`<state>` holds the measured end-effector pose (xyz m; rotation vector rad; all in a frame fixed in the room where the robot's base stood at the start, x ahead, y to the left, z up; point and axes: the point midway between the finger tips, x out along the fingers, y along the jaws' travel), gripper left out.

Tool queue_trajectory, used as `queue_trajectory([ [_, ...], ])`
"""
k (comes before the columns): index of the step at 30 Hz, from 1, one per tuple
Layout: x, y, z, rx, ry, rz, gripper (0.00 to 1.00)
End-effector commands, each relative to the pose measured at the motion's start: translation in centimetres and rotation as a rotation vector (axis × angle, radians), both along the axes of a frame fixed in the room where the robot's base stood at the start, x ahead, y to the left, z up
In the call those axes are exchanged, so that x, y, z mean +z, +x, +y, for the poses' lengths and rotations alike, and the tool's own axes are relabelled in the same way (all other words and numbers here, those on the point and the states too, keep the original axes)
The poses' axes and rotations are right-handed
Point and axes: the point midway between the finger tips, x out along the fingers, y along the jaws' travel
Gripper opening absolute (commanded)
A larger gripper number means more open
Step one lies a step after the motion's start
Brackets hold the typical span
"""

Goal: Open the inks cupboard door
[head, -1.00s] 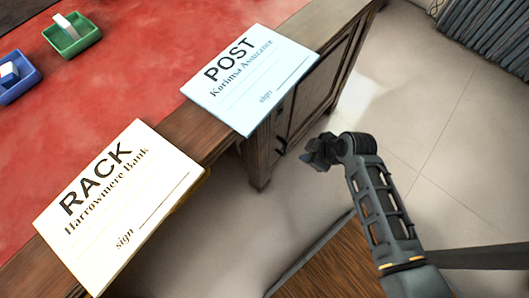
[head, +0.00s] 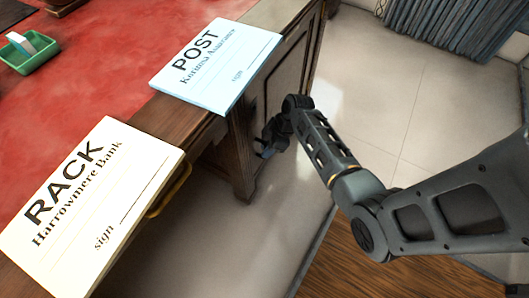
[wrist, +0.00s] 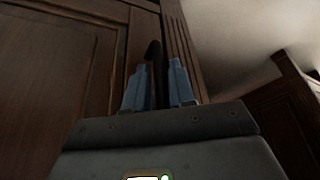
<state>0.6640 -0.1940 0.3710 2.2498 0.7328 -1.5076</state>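The cupboard door (head: 287,75) is a dark wooden panel in the desk's side, below the POST sheet in the head view. It looks shut. In the wrist view the door (wrist: 55,70) fills the left side. A dark upright handle (wrist: 153,52) stands between the blue fingers of my gripper (wrist: 158,88). The fingers are apart, one on each side of the handle's lower part; I cannot see them pressing on it. In the head view my gripper (head: 266,150) is at the cupboard's front, its tips partly hidden by my wrist.
A POST sheet (head: 215,65) and a RACK sheet (head: 90,205) lie along the desk edge. A green tray (head: 30,55) stands on the red leather top (head: 110,70). A brass pull (head: 170,190) shows beneath the RACK sheet. Tiled floor (head: 400,90) is clear to the right.

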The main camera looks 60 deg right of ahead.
Motion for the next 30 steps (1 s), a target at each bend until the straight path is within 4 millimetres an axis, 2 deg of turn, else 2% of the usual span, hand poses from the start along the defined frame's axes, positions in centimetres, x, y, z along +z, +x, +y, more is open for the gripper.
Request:
queue_trajectory([
  [1,-0.8,0.2,0.1,0.001,0.0,0.0,0.24],
  [6,-1.8,0.6,0.4,-0.001,0.0,0.0,0.24],
  [15,-1.9,0.7,0.5,-0.001,0.0,0.0,0.24],
  [23,-1.9,0.7,0.5,-0.001,0.0,0.0,0.0],
  [30,-1.9,0.7,0.5,-0.001,0.0,0.0,0.0],
])
